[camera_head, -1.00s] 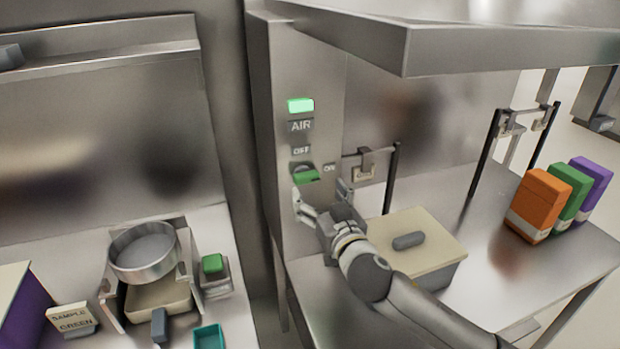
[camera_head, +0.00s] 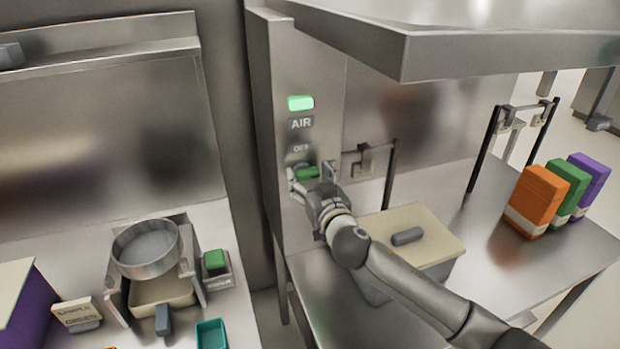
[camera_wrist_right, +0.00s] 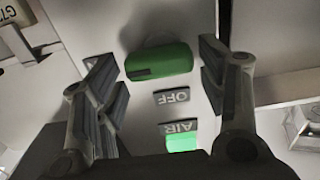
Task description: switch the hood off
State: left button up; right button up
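The hood's green switch knob (camera_head: 307,173) is on the steel side panel (camera_head: 290,218), below the OFF label (camera_head: 300,148), the AIR label (camera_head: 301,123) and a lit green lamp (camera_head: 301,103). My right gripper (camera_head: 312,180) is at the knob. In the right wrist view, the knob (camera_wrist_right: 159,62) lies between the spread fingers of my right gripper (camera_wrist_right: 160,72), with a gap on each side. The OFF label (camera_wrist_right: 171,96) and the lit lamp (camera_wrist_right: 183,143) also show there. The knob's bar lies roughly crosswise. My left gripper is not in view.
Orange (camera_head: 536,200), green and purple boxes stand at the right. A round sieve (camera_head: 147,248) stands at the left. The hood canopy (camera_head: 500,50) overhangs above.

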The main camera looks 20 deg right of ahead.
jog(key=c, duration=0.6)
jog(key=shift+n, duration=0.4)
jog(key=n, duration=0.2)
jog(key=shift+a+n+p, duration=0.1)
jog(key=shift+n+p, duration=0.3)
jog(key=n+p, duration=0.1)
jog(key=n, duration=0.2)
jog(key=shift+a+r+n, duration=0.1)
jog(key=shift+n, duration=0.2)
jog(key=n+p, duration=0.2)
jog(key=n, duration=0.4)
jog(key=shift+a, duration=0.2)
jog(key=n, duration=0.1)
jog(key=n+p, duration=0.1)
jog(key=n, duration=0.2)
jog(key=shift+a+f, duration=0.1)
jog(key=shift+f, duration=0.15)
jog(key=shift+n+p, duration=0.3)
jog(key=shift+n, duration=0.2)
